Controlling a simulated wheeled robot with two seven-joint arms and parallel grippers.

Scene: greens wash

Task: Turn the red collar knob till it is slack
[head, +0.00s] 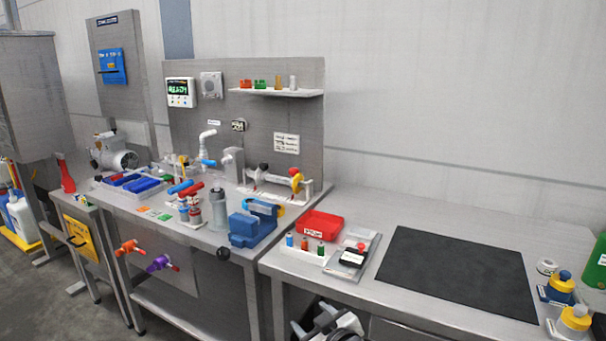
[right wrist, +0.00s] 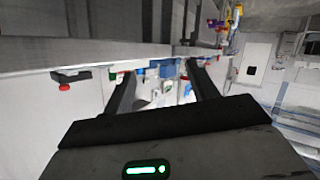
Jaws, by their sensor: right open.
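A spindle fixture (head: 270,184) stands on the left bench near its back panel. It carries a horizontal pale bar, with a black knob (head: 263,167) at one end and a red and yellow knob (head: 297,182) at the right end. I cannot tell for sure that this red part is the collar knob, or how tight it is. My right gripper (head: 313,318) is low in front of the benches, well apart from the fixture. Its two fingers are spread and empty in the right wrist view (right wrist: 160,78). My left gripper is out of view.
A blue vise (head: 247,230) stands near the left bench's front edge. A red tray (head: 319,224), small bottles and a scale-like device (head: 352,256) crowd the right bench's left end. Orange (head: 130,247) and purple valves (head: 160,263) jut out below. The black mat (head: 455,280) is clear.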

